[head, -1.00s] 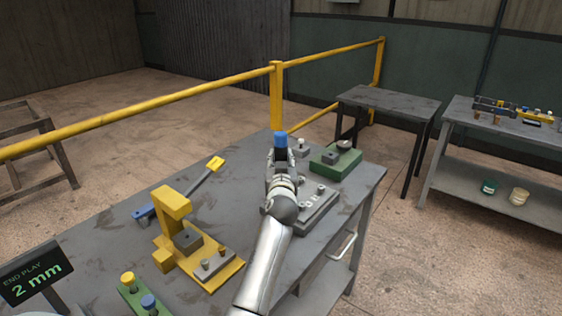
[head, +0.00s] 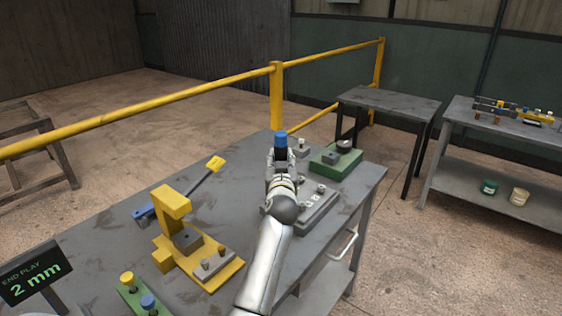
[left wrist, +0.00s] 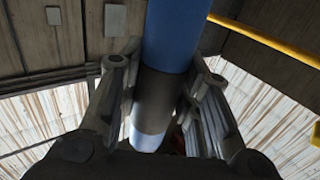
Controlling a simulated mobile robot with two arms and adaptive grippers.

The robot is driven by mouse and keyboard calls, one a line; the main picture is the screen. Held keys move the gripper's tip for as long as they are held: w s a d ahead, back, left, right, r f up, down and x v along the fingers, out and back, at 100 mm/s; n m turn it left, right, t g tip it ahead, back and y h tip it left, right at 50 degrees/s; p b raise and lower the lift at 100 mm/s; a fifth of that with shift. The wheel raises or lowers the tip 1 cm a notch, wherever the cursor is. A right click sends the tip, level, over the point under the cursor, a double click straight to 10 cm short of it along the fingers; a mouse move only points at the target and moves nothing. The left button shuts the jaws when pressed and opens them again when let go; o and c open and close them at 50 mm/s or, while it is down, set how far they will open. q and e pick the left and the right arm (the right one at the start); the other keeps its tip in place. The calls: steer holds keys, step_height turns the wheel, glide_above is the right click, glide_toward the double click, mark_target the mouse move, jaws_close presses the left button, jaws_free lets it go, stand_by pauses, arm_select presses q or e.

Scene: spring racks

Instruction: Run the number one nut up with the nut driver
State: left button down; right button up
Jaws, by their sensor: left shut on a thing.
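My left gripper (head: 280,160) is shut on an upright tool with a blue top (head: 280,135) and a dark shank, which I take to be the nut driver. In the left wrist view the blue part (left wrist: 178,35) and the grey barrel (left wrist: 158,100) pass between the two fingers. A grey block with studs or nuts and pale number marks (head: 318,212) sits on the workbench behind and right of my arm. My arm covers part of it, and I cannot make out which nut is number one. The tool's lower end is hidden. My right gripper is not in view.
The workbench (head: 110,235) also holds a yellow press-like fixture (head: 172,205), a blue-and-yellow long-handled tool (head: 195,183), a green block (head: 336,160), a green base with knobs (head: 133,292) and an "END PLAY 2 mm" sign (head: 37,273). A yellow rail (head: 150,98) runs behind.

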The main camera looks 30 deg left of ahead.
mark_target(281, 148)
arm_select(q)
steer(key=shift+r, duration=0.2)
steer(key=c, duration=1.7)
jaws_free()
jaws_close()
steer(key=shift+f+b, duration=1.2)
steer(key=shift+f, duration=0.3)
steer(key=shift+r+p, duration=2.75)
steer(key=shift+r, duration=1.05)
